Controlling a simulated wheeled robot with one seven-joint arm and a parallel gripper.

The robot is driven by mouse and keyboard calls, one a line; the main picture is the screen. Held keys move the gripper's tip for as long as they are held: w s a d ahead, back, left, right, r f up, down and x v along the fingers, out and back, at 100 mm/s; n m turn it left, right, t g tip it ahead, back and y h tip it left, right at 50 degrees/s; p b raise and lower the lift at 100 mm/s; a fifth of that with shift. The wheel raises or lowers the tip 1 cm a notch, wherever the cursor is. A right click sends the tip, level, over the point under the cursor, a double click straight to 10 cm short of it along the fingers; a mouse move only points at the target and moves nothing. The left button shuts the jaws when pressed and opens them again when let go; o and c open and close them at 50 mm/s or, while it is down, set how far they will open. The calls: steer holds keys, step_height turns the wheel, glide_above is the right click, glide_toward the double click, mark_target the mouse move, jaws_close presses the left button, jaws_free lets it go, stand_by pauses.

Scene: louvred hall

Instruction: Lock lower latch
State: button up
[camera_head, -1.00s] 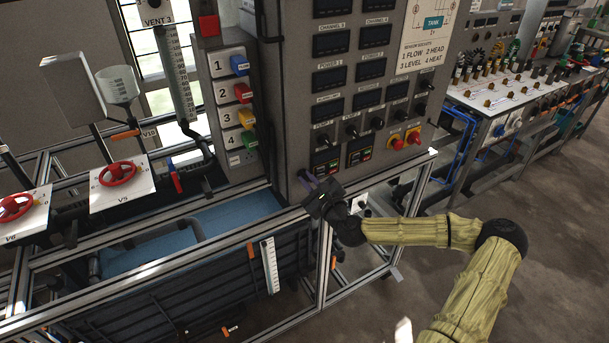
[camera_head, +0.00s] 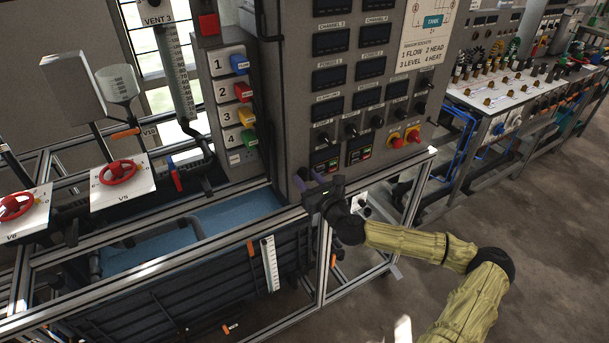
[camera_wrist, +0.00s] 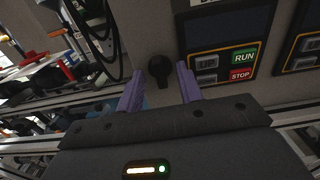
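A small black knob-like latch (camera_wrist: 158,69) sits on the grey panel in the wrist view, left of a display with a green RUN and a red STOP key. My gripper (camera_wrist: 159,74) has its two purple fingers spread apart, one towards each side of the latch. It is open and holds nothing. Whether the fingers touch the latch I cannot tell. In the head view, my gripper (camera_head: 309,182) is at the lower left corner of the tall grey cabinet (camera_head: 285,110), and the latch is too small or hidden to make out there.
A metal frame rail (camera_head: 380,180) runs just below my gripper. Numbered coloured switches (camera_head: 240,92) and red valve wheels (camera_head: 119,172) lie to the left. Red and yellow buttons (camera_head: 405,138) are on the cabinet's right. The floor at the right is clear.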

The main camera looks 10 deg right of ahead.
steer(key=v, duration=0.7)
stand_by(0.4)
